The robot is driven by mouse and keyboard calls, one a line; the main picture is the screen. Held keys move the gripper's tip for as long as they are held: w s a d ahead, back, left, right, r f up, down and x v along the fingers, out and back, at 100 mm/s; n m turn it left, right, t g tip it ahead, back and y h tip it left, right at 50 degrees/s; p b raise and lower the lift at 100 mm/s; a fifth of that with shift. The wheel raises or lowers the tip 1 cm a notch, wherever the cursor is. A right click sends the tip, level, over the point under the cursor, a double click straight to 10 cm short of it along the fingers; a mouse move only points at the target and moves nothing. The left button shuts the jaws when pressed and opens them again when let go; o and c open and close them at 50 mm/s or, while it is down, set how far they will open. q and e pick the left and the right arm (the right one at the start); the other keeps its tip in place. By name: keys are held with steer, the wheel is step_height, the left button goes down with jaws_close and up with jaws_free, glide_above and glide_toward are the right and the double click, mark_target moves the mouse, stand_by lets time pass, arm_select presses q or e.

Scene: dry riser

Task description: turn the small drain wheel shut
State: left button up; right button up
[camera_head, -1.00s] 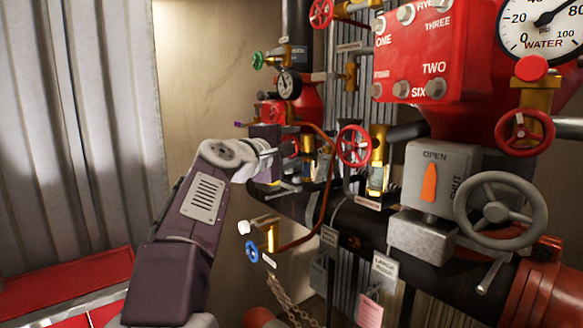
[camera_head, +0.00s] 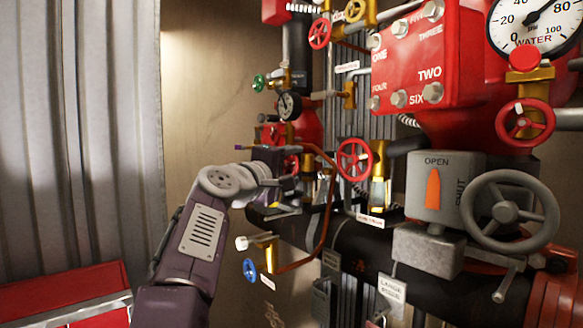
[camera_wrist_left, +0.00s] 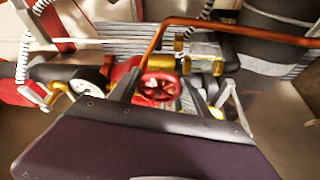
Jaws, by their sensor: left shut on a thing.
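My left gripper (camera_head: 290,168) reaches in among the pipes and is shut on a small red wheel (camera_wrist_left: 158,88), which I take as the drain wheel. In the left wrist view, the gripper's two dark fingers (camera_wrist_left: 160,91) stand on either side of the wheel's rim. In the head view the gripper and wrist hide most of this wheel. Its turned position cannot be told. My right gripper is not in view.
A copper pipe (camera_head: 325,225) curves close beside the gripper. A red wheel (camera_head: 354,160) is to its right, a blue wheel (camera_head: 249,270) below. A gauge (camera_head: 289,105) sits above. A large grey handwheel (camera_head: 508,212) is at right. Open space lies left, before the wall.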

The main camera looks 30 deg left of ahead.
arm_select(q)
steer(key=o, duration=1.1)
steer(key=s+b, duration=0.1)
steer(key=s, duration=0.2)
steer(key=s+b, duration=0.1)
steer(key=s, duration=0.2)
steer(key=s+b, duration=0.1)
steer(key=s, duration=0.2)
steer(key=shift+f+b, duration=0.3)
steer(key=shift+f, duration=0.1)
